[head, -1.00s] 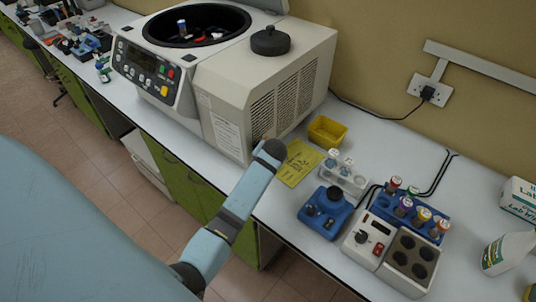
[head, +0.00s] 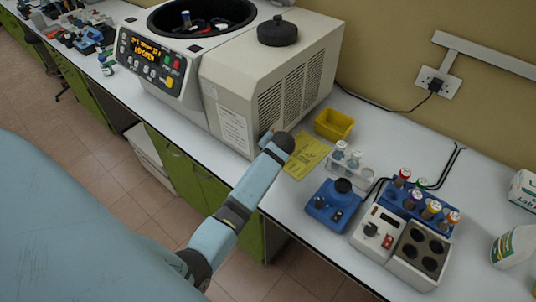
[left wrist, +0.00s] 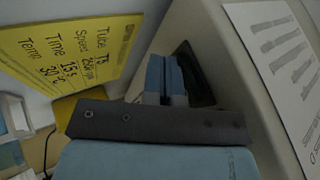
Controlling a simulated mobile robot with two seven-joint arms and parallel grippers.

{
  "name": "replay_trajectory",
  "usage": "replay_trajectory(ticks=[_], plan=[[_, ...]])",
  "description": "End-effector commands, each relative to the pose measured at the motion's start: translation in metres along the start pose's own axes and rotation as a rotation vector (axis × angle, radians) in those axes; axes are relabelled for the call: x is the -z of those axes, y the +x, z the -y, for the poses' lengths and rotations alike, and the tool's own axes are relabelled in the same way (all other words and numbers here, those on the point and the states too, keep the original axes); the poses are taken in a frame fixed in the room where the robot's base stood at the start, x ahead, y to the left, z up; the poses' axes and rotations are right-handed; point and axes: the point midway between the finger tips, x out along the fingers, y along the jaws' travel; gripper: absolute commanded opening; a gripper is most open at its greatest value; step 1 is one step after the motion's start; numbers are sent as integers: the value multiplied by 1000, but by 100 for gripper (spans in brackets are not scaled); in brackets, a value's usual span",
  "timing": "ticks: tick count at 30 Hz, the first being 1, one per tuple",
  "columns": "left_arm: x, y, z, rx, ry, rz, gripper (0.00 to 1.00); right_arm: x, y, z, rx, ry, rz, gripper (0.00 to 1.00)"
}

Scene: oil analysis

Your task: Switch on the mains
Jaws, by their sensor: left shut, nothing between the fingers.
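The centrifuge (head: 225,85) stands on the bench with its bowl open. Its front display (head: 151,48) is lit with yellow text, too small to read surely. A dark recessed switch (left wrist: 196,75) sits on the machine's pale side wall in the left wrist view, partly covered by my fingers. My left gripper (left wrist: 167,72) is shut and empty, its blue fingertips at or very near that switch. In the head view my left gripper (head: 267,137) is at the lower right corner of the machine, mostly hidden by the wrist. My right gripper is out of view.
A yellow note (head: 307,157) with handwriting lies beside the gripper; it also shows in the left wrist view (left wrist: 95,50). A yellow tray (head: 334,125), clear tube rack (head: 350,170), blue mixer (head: 332,205) and heating block (head: 400,250) stand to the right.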

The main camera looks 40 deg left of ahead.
Motion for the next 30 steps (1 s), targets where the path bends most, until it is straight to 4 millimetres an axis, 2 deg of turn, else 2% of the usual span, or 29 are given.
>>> replay_trajectory(ticks=[5,17,30], plan=[[0,0,0,1,0,0,0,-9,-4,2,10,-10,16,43],[6,-11,7,1,0,0,0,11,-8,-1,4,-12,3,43],[6,-12,8,1,0,0,0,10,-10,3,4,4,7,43]])
